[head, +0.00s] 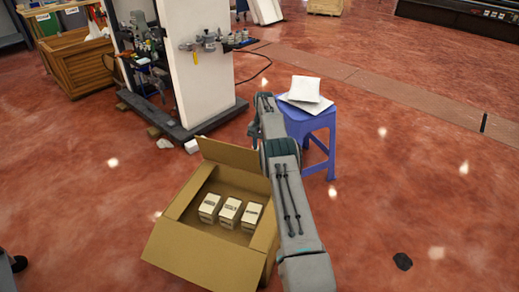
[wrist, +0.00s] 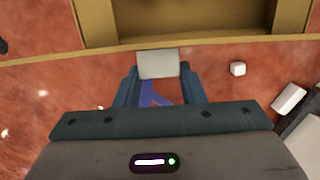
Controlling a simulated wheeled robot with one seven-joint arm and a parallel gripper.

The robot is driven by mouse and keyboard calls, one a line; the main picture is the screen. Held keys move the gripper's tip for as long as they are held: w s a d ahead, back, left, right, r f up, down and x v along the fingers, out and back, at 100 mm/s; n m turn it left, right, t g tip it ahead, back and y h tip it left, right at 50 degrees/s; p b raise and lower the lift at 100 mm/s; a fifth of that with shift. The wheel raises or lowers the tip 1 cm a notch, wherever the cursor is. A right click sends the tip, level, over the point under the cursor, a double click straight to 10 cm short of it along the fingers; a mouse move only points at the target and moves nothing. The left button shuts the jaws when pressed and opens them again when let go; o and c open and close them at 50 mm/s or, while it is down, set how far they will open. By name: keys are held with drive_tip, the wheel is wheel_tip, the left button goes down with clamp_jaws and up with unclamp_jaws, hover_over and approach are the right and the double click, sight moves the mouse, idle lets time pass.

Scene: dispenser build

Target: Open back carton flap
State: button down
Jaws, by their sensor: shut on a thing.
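An open brown carton (head: 182,240) stands on the floor in the head view. Its back flap (head: 234,157) stands raised and its front flap hangs outward. Three small white boxes (head: 229,211) sit inside in a row. The carton also fills the top of the wrist view (wrist: 95,22), with a long cardboard edge below it. In the wrist view my gripper (wrist: 158,68) is just short of that edge, its fingers on either side of a pale block (wrist: 158,63). I cannot tell whether the fingers touch the cardboard. In the head view my arm hides the carton's right side.
A blue stool (head: 325,122) with white packets (head: 305,90) stands close to the right of my arm. A white column (head: 200,85) on a dark base rises behind the carton, with loose pale blocks (head: 191,146) near it. Floor to the right is mostly clear.

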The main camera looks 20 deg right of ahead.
drive_tip(key=shift+s+d+f, duration=0.1)
drive_tip(key=shift+s+f, duration=0.05)
drive_tip(key=shift+f, duration=0.25)
drive_tip(key=c, duration=0.9)
unclamp_jaws()
drive_tip(key=shift+f, duration=0.15)
drive_tip(key=s+d+r+p, duration=0.1)
drive_tip(key=s+d+r, duration=0.1)
drive_tip(key=r, duration=0.1)
drive_tip(key=s+d+r+p, duration=0.2)
drive_tip(key=s+d+r, duration=0.1)
drive_tip(key=r, duration=0.1)
drive_tip(key=s+d+r+p, duration=0.2)
drive_tip(key=s+d+r, duration=0.1)
drive_tip(key=r, duration=0.1)
drive_tip(key=shift+d+r, duration=0.2)
drive_tip(key=shift+r, duration=0.05)
